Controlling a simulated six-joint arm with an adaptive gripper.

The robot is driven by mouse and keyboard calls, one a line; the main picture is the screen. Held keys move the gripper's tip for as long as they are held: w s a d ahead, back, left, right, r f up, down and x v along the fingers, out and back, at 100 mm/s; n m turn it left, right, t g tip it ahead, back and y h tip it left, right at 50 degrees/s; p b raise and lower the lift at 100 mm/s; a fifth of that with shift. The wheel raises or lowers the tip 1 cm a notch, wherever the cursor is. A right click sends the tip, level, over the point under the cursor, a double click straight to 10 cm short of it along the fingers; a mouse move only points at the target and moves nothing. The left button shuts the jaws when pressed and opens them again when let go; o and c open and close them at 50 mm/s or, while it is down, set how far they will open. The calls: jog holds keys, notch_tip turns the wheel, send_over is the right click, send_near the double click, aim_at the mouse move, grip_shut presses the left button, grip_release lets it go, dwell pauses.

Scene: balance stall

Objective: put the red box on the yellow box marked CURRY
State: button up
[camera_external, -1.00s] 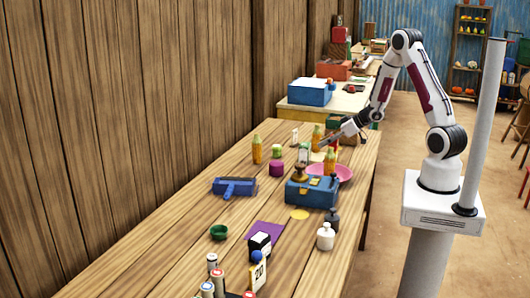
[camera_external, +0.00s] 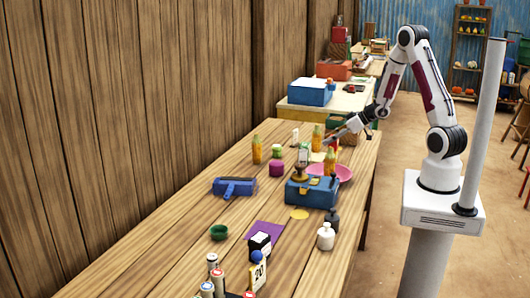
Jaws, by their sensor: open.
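My gripper (camera_external: 329,141) is open and empty at the far right end of the long wooden table, pointing left above the tabletop near the orange bottles. I cannot make out a yellow box with the word CURRY; no lettering of that kind is readable at this size. I cannot tell which thing is the task's red box.
Orange bottles (camera_external: 257,150), a magenta pot (camera_external: 277,169), a pink dish (camera_external: 345,172) and a blue scale (camera_external: 312,192) crowd the table below my gripper. A blue tool (camera_external: 235,187) lies left. The wooden wall borders the table's left side; the near left tabletop is clear.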

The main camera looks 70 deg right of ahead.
jog(key=v, duration=0.9)
jog(key=shift+s, duration=0.1)
dwell(0.6)
jog(key=s+a+r+n+g+y, duration=0.15)
jog(key=a+r, duration=0.25)
jog(key=a, duration=0.7)
jog(key=s+a+r+n+g+y, duration=0.1)
jog(key=s+a+r+g+y, duration=0.2)
jog(key=a, duration=0.8)
jog(key=s+a+r+m+h, duration=0.2)
jog(key=s+r, duration=0.5)
jog(key=s, duration=0.5)
jog(key=shift+s+a+m+h, duration=0.3)
jog(key=shift+a+h, duration=0.25)
jog(key=shift+h, duration=0.8)
